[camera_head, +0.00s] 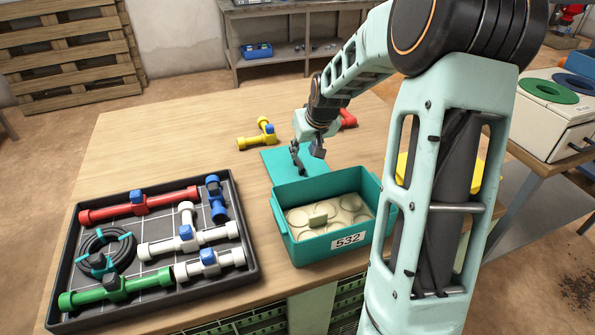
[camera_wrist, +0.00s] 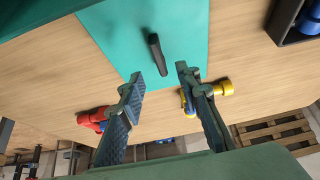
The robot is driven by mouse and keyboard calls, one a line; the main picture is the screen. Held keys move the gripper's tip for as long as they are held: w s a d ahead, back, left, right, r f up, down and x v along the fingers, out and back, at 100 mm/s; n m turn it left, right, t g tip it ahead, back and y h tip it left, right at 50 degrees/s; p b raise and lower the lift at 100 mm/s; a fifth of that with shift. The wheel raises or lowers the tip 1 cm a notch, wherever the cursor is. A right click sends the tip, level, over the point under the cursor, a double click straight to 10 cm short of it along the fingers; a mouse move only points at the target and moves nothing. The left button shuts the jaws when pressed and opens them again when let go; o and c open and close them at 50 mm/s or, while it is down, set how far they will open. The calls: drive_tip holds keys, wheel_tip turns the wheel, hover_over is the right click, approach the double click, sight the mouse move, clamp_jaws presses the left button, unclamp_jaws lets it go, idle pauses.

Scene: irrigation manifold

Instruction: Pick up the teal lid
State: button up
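The teal lid (camera_head: 276,162) lies on the wooden table, just behind the teal bin (camera_head: 345,243) marked 532. In the wrist view the lid (camera_wrist: 195,35) is a flat teal panel with a dark upright handle (camera_wrist: 157,54) near its middle. My gripper (camera_head: 308,151) hovers over the lid in the head view and hides part of it. In the wrist view my gripper (camera_wrist: 159,78) is open and empty, its fingertips apart. The handle stands beyond the fingertips, roughly in line with the gap between them. The bin is uncovered and shows pale round-patterned contents.
A dark tray (camera_head: 245,215) of pipe fittings stands at the left. A yellow fitting (camera_head: 258,136) and a red fitting (camera_head: 348,118) lie behind the lid. A yellow object (camera_head: 403,167) is partly hidden behind my arm. The back-left table area is clear.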

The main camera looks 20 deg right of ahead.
sight(299, 161)
drive_tip(key=b+x, duration=0.1)
drive_tip(key=x, duration=0.7)
drive_tip(key=shift+r, duration=0.1)
clamp_jaws()
